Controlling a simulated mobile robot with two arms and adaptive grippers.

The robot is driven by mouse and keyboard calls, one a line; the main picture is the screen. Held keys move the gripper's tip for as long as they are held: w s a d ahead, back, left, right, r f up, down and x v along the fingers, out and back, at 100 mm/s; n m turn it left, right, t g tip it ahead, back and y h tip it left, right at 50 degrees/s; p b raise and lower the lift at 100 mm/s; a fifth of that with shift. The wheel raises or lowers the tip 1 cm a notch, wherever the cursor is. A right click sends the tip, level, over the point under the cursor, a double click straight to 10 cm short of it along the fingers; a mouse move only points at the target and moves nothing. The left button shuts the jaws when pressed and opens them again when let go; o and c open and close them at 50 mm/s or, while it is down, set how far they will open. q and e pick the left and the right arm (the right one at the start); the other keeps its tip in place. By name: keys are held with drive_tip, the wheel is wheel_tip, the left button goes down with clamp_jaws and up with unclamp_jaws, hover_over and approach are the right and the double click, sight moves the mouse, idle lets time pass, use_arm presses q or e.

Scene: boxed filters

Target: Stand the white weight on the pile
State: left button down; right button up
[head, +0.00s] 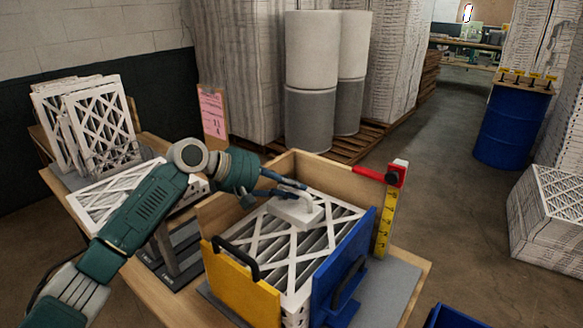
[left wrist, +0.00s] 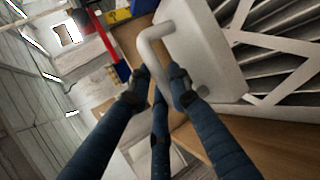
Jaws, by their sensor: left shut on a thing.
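The white weight (head: 301,214) is a pale block with a loop handle. It is over the top of the pile of filters (head: 288,240), near its back; I cannot tell whether it touches. The pile has a white lattice face and stands in a wooden box with yellow and blue panels. My left gripper (head: 290,188) is shut on the weight's handle. In the left wrist view the dark fingers (left wrist: 165,88) close around the handle of the weight (left wrist: 195,45), beside the filter lattice (left wrist: 270,60). My right gripper is not in view.
The yellow panel (head: 240,290) and blue panel (head: 340,275) have black handles. A yellow ruler post with a red arm (head: 385,210) stands at the box's right. More filters (head: 95,120) lean on the left of the bench. A blue drum (head: 510,125) stands far right.

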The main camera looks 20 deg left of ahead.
sight(290, 204)
use_arm(q)
drive_tip(key=shift+w+f, duration=0.1)
drive_tip(key=shift+f, duration=2.25)
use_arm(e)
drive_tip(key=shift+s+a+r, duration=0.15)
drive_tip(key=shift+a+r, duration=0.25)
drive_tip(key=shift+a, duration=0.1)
use_arm(q)
drive_tip(key=c, duration=1.7)
unclamp_jaws()
drive_tip(key=shift+f, duration=0.35)
drive_tip(key=shift+c, duration=0.2)
drive_tip(key=shift+o, duration=0.6)
drive_tip(key=shift+s, duration=0.2)
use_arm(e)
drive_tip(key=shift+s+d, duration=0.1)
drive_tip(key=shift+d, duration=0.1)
use_arm(q)
drive_tip(key=shift+r, duration=0.1)
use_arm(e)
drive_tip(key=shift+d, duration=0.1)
